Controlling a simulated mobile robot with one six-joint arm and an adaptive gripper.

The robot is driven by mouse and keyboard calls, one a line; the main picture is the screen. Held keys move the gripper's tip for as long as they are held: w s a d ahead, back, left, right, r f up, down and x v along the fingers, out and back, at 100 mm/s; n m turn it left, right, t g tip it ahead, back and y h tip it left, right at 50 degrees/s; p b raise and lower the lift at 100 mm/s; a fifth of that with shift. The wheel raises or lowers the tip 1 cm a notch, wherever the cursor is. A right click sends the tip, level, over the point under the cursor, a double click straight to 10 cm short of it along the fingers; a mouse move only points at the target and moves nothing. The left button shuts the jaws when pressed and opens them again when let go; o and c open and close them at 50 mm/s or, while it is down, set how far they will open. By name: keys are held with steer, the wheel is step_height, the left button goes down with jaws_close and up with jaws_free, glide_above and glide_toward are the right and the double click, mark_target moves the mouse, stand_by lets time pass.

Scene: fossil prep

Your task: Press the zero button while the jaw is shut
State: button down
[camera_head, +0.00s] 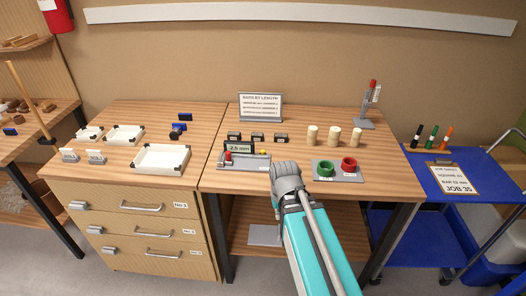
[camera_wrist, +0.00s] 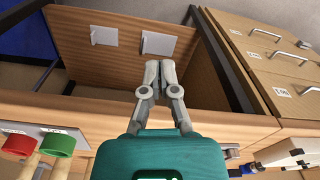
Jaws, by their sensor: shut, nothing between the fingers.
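A measuring device on a grey base (camera_head: 250,166) sits at the front of the right desk in the head view. It has a dark display (camera_head: 238,147) that seems to read 2.5 mm, a red part (camera_head: 228,156) at its left and a small yellow part (camera_head: 264,152) at its right. I cannot tell which part is the zero button, nor whether the device's jaw is shut. My gripper (camera_wrist: 158,70) is shut and empty in the wrist view, over the desk's front edge and apart from the device.
Green (camera_head: 324,168) and red (camera_head: 349,165) rings stand on a grey plate right of my arm. Dark blocks (camera_head: 257,137), pale cylinders (camera_head: 333,135) and a sign (camera_head: 261,107) are behind. White trays (camera_head: 161,158) are on the left. The wrist view shows a lower shelf (camera_wrist: 115,55).

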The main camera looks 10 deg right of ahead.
mark_target(263, 151)
steer(key=w+r+t+p, duration=0.1)
steer(key=w, duration=0.4)
steer(key=w+r+m+t+y+p, duration=0.1)
steer(key=w+r, duration=0.1)
steer(key=w, duration=0.4)
steer(key=w+a+r+m+t+p, duration=0.1)
steer(key=w+r, duration=0.1)
steer(key=w, duration=0.4)
steer(key=shift+t+y, duration=0.3)
steer(key=shift+y, duration=0.1)
steer(key=w+d+r+m+t+p, duration=0.1)
steer(key=w+r+t, duration=0.1)
steer(key=w, duration=0.6)
steer(key=w+r+m+t+y+p, duration=0.1)
steer(key=w+r+t+p, duration=0.1)
steer(key=w+r, duration=0.3)
steer(key=w, duration=0.3)
steer(key=shift+w+d+m+t, duration=0.15)
steer(key=shift+d+m+t, duration=0.15)
steer(key=shift+d+m, duration=0.1)
steer(key=shift+a+f, duration=0.1)
step_height(263, 151, down, 8)
steer(key=b, duration=0.8)
steer(key=shift+f, duration=0.2)
steer(key=shift+f+b, duration=0.9)
steer(key=shift+b, duration=0.2)
steer(key=shift+r, duration=0.15)
steer(key=shift+r+p, duration=0.8)
steer(key=shift+p, duration=0.15)
